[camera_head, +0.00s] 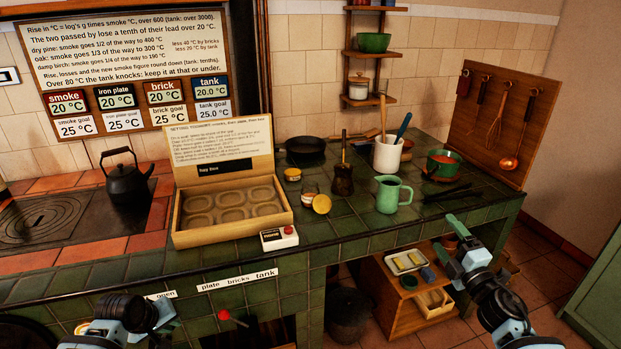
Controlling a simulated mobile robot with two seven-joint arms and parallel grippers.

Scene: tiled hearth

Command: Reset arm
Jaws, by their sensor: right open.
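My right arm comes in at the lower right. Its light-blue gripper (462,252) is open and empty, in front of the counter's right end and above the low wooden shelf unit. My left arm shows at the bottom left edge, in front of the stove front. Its black and light-blue end (128,318) is partly cut off by the frame, and I cannot make out its fingers clearly. No object shows in either gripper.
A black kettle (127,178) stands on the stove. The wooden shelf unit (402,310) is below right.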

